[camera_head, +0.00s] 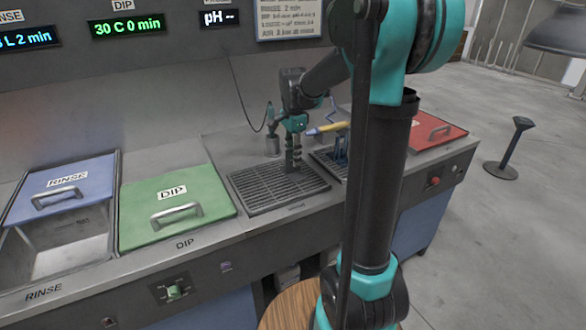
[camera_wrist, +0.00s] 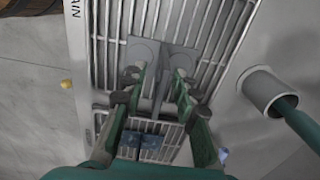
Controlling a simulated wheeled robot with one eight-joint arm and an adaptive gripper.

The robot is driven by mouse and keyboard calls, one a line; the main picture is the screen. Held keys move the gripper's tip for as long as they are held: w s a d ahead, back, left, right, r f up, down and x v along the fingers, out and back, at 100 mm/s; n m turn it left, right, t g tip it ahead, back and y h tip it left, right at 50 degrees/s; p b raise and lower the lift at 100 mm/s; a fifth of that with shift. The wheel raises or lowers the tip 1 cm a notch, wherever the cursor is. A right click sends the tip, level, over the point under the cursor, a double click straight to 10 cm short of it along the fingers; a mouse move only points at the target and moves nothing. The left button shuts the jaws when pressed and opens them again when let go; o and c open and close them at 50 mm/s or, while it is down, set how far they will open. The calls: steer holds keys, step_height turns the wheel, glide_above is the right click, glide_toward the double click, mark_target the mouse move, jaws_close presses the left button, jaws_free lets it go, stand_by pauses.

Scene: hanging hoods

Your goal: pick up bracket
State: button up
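A grey metal bracket (camera_wrist: 146,50) lies on the slatted drain grate (camera_wrist: 107,45), with a narrow upright part standing between my fingers in the wrist view. My gripper (camera_wrist: 160,83) is around that upright, one green finger on each side, with gaps visible between fingers and metal. In the head view my gripper (camera_head: 293,150) points down over the grate (camera_head: 262,190) to the right of the green lid. The bracket is small there and mostly hidden by the fingers.
A metal cup (camera_wrist: 258,88) with a green-handled tool stands beside the grate. Blue pieces (camera_wrist: 150,147) are on a second, smaller grate. A yellow-handled tool (camera_head: 328,128) is just right of my gripper. Green (camera_head: 178,205), blue (camera_head: 62,190) and red (camera_head: 430,130) lids flank the grates.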

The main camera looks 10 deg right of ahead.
steer(key=shift+f, duration=0.95)
jaws_close()
